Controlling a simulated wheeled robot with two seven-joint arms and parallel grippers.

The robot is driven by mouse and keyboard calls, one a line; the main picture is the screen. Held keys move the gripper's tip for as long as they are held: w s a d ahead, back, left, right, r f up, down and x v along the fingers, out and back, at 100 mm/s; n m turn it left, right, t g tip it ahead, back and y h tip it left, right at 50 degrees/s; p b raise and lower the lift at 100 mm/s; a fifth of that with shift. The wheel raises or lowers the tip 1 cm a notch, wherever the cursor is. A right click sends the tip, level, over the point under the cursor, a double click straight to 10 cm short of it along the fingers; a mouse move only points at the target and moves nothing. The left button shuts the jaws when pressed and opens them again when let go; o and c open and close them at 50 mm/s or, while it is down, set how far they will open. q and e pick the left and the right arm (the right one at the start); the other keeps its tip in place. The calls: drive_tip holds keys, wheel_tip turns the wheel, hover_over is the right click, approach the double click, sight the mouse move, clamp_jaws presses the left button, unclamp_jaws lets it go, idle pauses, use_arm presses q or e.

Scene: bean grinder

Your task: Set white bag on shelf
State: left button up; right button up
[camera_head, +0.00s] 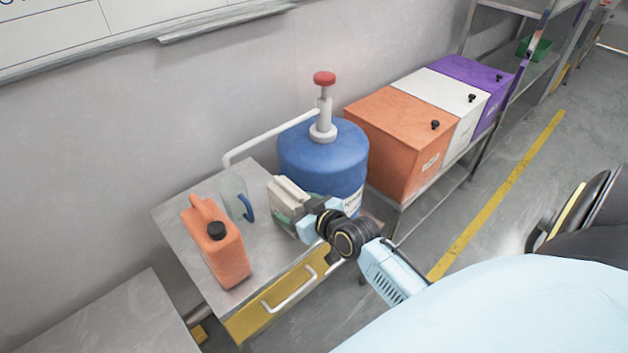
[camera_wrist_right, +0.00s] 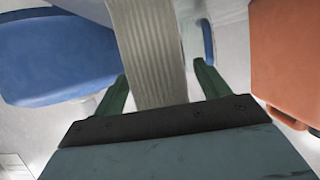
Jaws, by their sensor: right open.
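The white bag, a pale beige-grey ribbed packet (camera_head: 288,189), stands on the metal top of the small cabinet (camera_head: 186,233), close to the blue tank. My right gripper (camera_head: 283,213) is at the bag, and its wrist hides part of it. In the right wrist view the bag (camera_wrist_right: 148,45) lies between the two green fingers (camera_wrist_right: 163,88), which are open on either side of it. I cannot tell whether either finger touches it. A metal shelf rack (camera_head: 541,73) stands at the far right. My left gripper is out of view.
An orange jug (camera_head: 218,249) and a clear pitcher with a blue handle (camera_head: 235,196) stand left of the bag. The blue tank (camera_head: 318,160) with a red knob is behind it. Orange (camera_head: 400,137), white and purple boxes line the wall.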

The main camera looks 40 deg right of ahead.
drive_tip(key=a+p+v, duration=0.1)
drive_tip(key=v, duration=1)
drive_tip(key=s+a+f+g, duration=0.1)
drive_tip(key=s+f+g, duration=0.3)
drive_tip(key=f, duration=1)
drive_tip(key=s+f+g, duration=0.2)
drive_tip(key=s+f, duration=0.4)
drive_tip(key=f, duration=0.7)
drive_tip(key=s+a+f+g, duration=0.1)
drive_tip(key=s+f+g, duration=0.2)
drive_tip(key=s+f, duration=0.4)
drive_tip(key=s+a+f+n+g+h, duration=0.1)
drive_tip(key=s+f, duration=0.7)
drive_tip(key=s, duration=0.8)
drive_tip(key=shift+a+n+g, duration=0.3)
drive_tip(key=shift+a+g, duration=0.3)
drive_tip(key=shift+g, duration=0.6)
